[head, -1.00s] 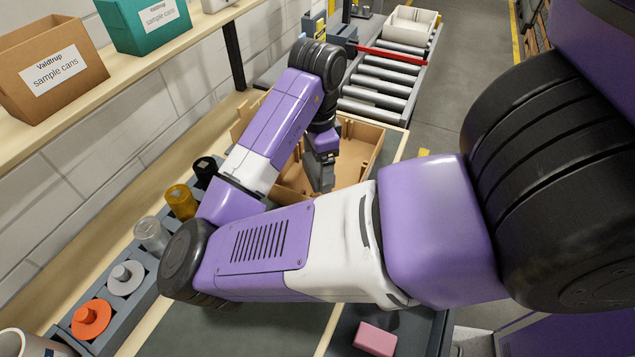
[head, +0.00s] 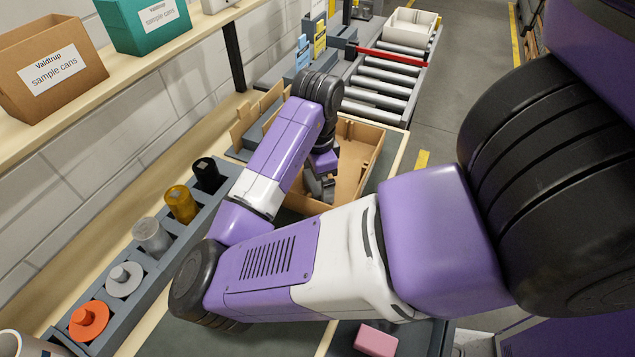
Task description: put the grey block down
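My gripper (head: 320,184) points down over the tan open box (head: 362,170) on the bench, at the box's near left part. My forearm hides much of it. Dark grey shapes show at its tip, low at the box. I cannot tell the fingers from the grey block there, nor whether the fingers are open or shut. I cannot tell whether the block touches the box floor.
A grey rack (head: 150,262) with black, yellow, clear, grey and orange pieces runs along the left. A pink block (head: 376,340) lies at the front. A roller conveyor (head: 385,80) stands behind the box. Cardboard and teal sample boxes stand on the shelf.

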